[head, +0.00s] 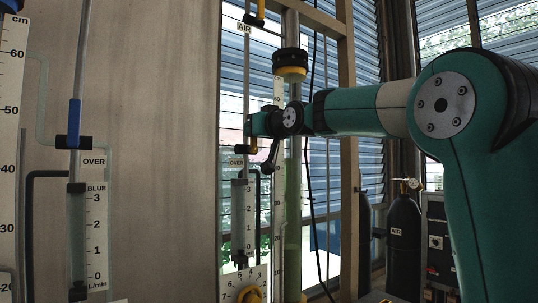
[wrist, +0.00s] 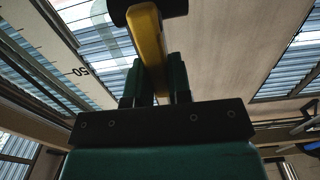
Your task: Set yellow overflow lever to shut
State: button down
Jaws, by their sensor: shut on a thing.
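The yellow overflow lever (wrist: 150,45) runs between the two fingers of my gripper (wrist: 157,85) in the wrist view, with its black valve body (wrist: 158,10) at the top of the picture. My gripper is shut on the lever. In the head view, my gripper (head: 256,125) is at the lever, just above the OVER label (head: 236,161). Only a short yellow part of the lever (head: 253,145) shows there, below the fingers; the rest is hidden by my gripper. The lever looks roughly upright, in line with its tube.
A blue lever (head: 75,122) stands upright at a second OVER label on the left. A yellow-and-black AIR valve (head: 254,18) is above my gripper. A black-and-yellow cap (head: 290,65) tops a green column close by. A dark gas cylinder (head: 404,245) stands at the right.

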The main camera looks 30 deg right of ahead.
jog(key=c, duration=1)
grip_release()
jog(key=shift+f, duration=0.1)
jog(key=shift+o, duration=0.2)
jog(key=s+b, duration=0.4)
jog(key=s, duration=0.3)
jog(key=shift+d, duration=0.15)
jog(key=s+b, duration=0.8)
jog(key=s, duration=0.9)
jog(key=shift+s+d+b, duration=0.2)
jog(key=shift+d+b, duration=0.05)
jog(key=shift+b, duration=0.15)
